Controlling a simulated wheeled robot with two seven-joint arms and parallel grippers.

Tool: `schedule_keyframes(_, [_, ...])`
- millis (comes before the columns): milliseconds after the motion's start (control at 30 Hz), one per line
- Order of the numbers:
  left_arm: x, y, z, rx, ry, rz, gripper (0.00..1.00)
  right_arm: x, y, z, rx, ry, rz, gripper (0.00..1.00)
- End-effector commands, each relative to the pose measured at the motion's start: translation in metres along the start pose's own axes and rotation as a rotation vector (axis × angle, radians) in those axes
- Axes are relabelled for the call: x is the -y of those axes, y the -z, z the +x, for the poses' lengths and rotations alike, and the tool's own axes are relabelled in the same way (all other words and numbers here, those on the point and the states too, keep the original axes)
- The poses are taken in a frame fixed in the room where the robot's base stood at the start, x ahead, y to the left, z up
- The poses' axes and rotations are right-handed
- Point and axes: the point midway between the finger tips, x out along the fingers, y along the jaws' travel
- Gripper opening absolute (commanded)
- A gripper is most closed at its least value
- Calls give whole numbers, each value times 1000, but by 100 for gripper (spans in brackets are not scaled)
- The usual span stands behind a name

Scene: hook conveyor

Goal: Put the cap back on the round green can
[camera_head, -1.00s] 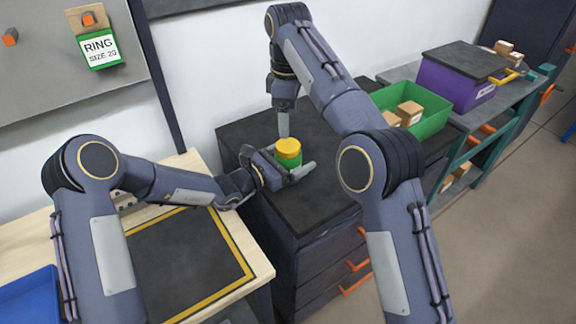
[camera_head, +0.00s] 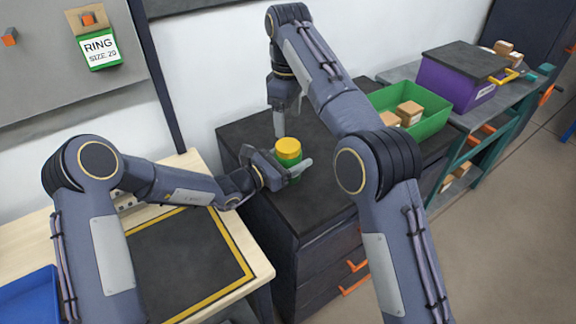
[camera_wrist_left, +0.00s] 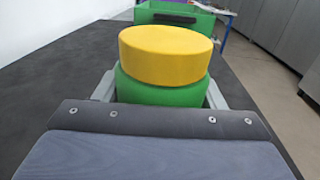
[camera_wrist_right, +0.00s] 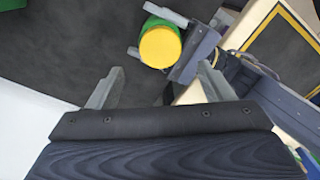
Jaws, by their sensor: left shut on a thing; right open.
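The round green can (camera_wrist_left: 160,95) stands on the dark cabinet top, with the yellow cap (camera_head: 288,146) sitting on its top. In the left wrist view the cap (camera_wrist_left: 165,55) looks about in line with the can; I cannot tell whether it is fully seated. My left gripper (camera_head: 291,172) is shut on the can's green body below the cap, with one finger on each side. My right gripper (camera_head: 282,122) is open and empty, pointing down behind the can. In the right wrist view the cap (camera_wrist_right: 160,47) lies beyond its fingertips, apart from them.
A green bin (camera_head: 432,118) with small boxes stands right of the can, behind my right arm. A purple crate (camera_head: 462,82) stands farther right. A wooden table with a yellow-edged dark mat (camera_head: 185,262) is at the left. The cabinet top (camera_head: 318,200) is clear in front.

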Motion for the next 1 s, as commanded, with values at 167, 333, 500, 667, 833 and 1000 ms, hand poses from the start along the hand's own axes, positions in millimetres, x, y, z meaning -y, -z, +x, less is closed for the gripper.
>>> schedule_keyframes(167, [0,0,0,0,0,-1,0,0,1,-1,-1,-2,169,74])
schedule_keyframes(333, [0,0,0,0,-1,-1,0,0,1,-1,-2,-1,190,74])
schedule_keyframes(500, [0,0,0,0,-1,-1,0,0,0,0,-2,0,188,74])
schedule_keyframes(667, [0,0,0,0,-1,-1,0,0,0,8,0,1,187,74])
schedule_keyframes(833, [0,0,0,0,-1,-1,0,1,-1,30,2,2,187,74])
schedule_keyframes(1000, [0,0,0,0,-1,0,0,1,0,57,0,2,187,74])
